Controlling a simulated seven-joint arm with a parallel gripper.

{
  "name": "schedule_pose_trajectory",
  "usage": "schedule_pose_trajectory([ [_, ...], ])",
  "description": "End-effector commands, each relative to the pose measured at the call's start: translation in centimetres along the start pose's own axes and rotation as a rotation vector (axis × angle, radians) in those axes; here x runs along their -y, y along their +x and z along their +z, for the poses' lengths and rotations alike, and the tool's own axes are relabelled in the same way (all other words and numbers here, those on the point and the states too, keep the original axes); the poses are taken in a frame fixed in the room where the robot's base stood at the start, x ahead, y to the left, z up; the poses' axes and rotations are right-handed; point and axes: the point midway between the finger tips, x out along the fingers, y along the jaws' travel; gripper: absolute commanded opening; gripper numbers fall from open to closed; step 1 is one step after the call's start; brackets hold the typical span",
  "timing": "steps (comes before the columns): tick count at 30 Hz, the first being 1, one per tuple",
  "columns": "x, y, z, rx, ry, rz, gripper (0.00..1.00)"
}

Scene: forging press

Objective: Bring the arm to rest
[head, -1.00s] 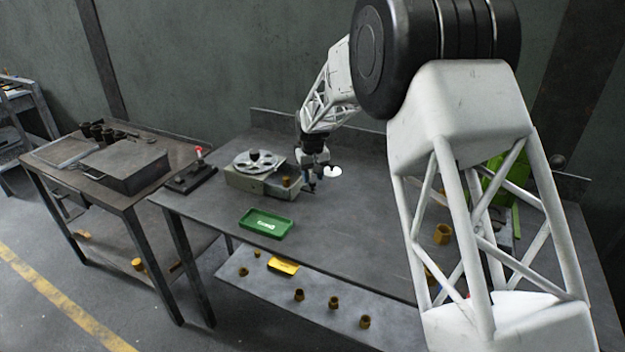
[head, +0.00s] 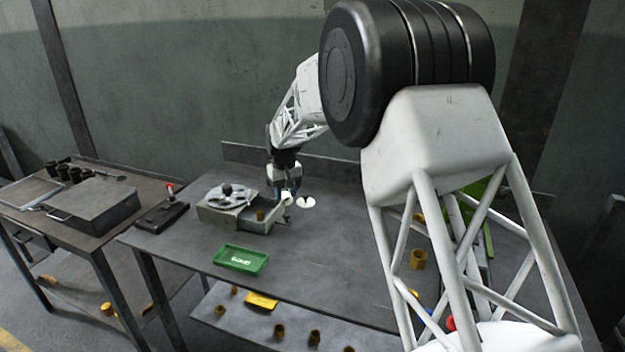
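My gripper (head: 287,204) hangs at the end of my white lattice arm, low over the back of the grey workbench (head: 330,262). It is just right of a grey-green fixture (head: 228,219) with a round disc on top.
A green tray (head: 240,259) lies on the bench front. Several brass pieces and a yellow tray (head: 261,300) are on the lower shelf. A brass nut (head: 418,259) and a green machine (head: 478,205) show behind my arm. A side table (head: 95,207) stands left.

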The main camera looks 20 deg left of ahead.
Motion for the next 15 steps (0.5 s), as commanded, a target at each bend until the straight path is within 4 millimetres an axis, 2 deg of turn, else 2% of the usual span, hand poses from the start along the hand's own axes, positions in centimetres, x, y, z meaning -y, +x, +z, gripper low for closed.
schedule_pose_trajectory([
  [8, -0.5, -0.4, 0.5, -0.002, 0.006, 0.000, 0.40],
  [15, -2.9, -2.9, 3.4, -0.013, 0.043, 0.002, 0.40],
])
